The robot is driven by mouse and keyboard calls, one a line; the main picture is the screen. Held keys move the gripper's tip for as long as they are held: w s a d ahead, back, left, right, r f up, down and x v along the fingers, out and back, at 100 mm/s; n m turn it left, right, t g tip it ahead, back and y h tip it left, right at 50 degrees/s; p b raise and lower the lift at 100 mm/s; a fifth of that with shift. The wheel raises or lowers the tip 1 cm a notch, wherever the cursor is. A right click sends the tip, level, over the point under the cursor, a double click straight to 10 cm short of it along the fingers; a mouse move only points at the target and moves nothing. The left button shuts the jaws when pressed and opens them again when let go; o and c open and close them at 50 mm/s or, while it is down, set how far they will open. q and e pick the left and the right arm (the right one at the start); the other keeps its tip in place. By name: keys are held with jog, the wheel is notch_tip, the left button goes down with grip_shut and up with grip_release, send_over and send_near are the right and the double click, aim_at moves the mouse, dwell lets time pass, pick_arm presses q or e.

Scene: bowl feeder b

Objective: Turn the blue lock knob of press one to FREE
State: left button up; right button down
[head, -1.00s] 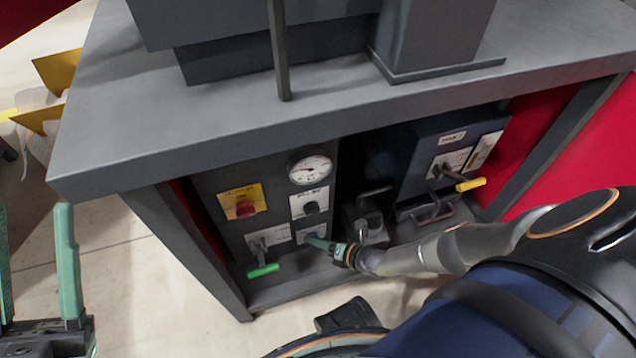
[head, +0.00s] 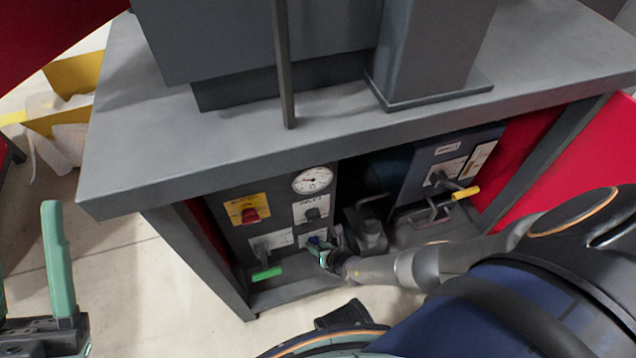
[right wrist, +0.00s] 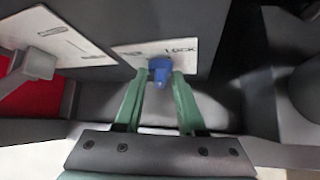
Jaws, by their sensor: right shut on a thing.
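The blue lock knob (right wrist: 160,68) sits on a white plate (right wrist: 125,50) on the dark panel. The word LOCK shows at the plate's right in the right wrist view; the lettering at its left is too blurred to read. My right gripper (right wrist: 164,80) is shut on the knob, one green finger on each side. In the head view my right gripper (head: 318,246) is at the panel's lower right and hides much of the knob. I cannot tell exactly where the knob points. My left gripper (head: 27,240) is open and empty at the left edge, partly out of view.
A blue-grey box with a yellow-handled lever (head: 465,193) stands to the right. The grey tabletop (head: 240,140) overhangs them.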

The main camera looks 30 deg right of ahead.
pick_arm(q)
jog(key=shift+r+p, duration=0.3)
jog(key=shift+r, duration=0.15)
pick_arm(e)
jog(key=shift+a+r+n+h, duration=0.1)
jog(key=shift+n+h, duration=0.2)
jog(key=shift+h, duration=0.2)
pick_arm(q)
jog(key=shift+r, duration=0.15)
pick_arm(e)
jog(key=c, duration=0.8)
grip_release()
jog(key=shift+c, duration=0.2)
pick_arm(q)
jog(key=shift+r, duration=0.1)
